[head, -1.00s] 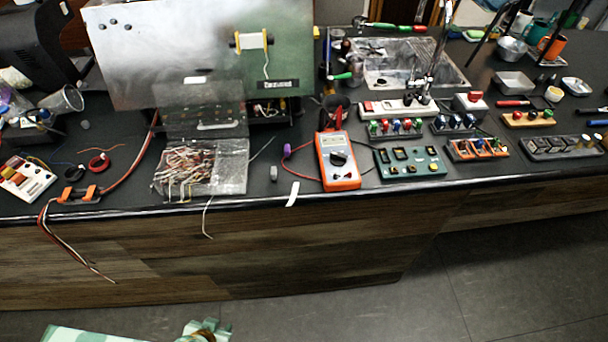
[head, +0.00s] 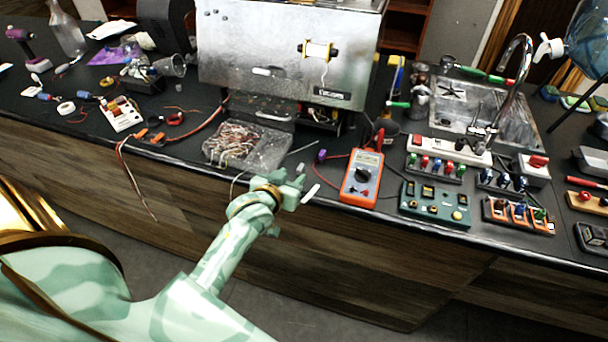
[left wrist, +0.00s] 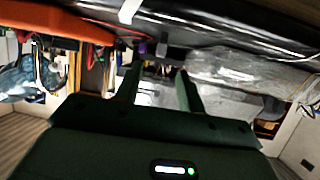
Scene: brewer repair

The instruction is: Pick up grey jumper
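The grey jumper is a small grey block (head: 300,168) near the front edge of the counter, beside a purple one (head: 322,155). In the head view it shows just past my left gripper (head: 297,186), which partly covers that spot. My left gripper is at the counter's front edge, apart from the jumper as far as I can tell. In the left wrist view, the left gripper's fingers (left wrist: 158,76) stand apart with nothing between them. A small grey shape (left wrist: 162,47) shows beyond the fingertips there, likely the jumper. My right gripper is not in view.
An orange multimeter (head: 362,178) lies right of the jumper, with a red lead nearby. A clear bag of wires (head: 262,150) lies to the left. A white strip (head: 311,193) hangs at the counter edge. Boards with coloured parts (head: 435,203) fill the right.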

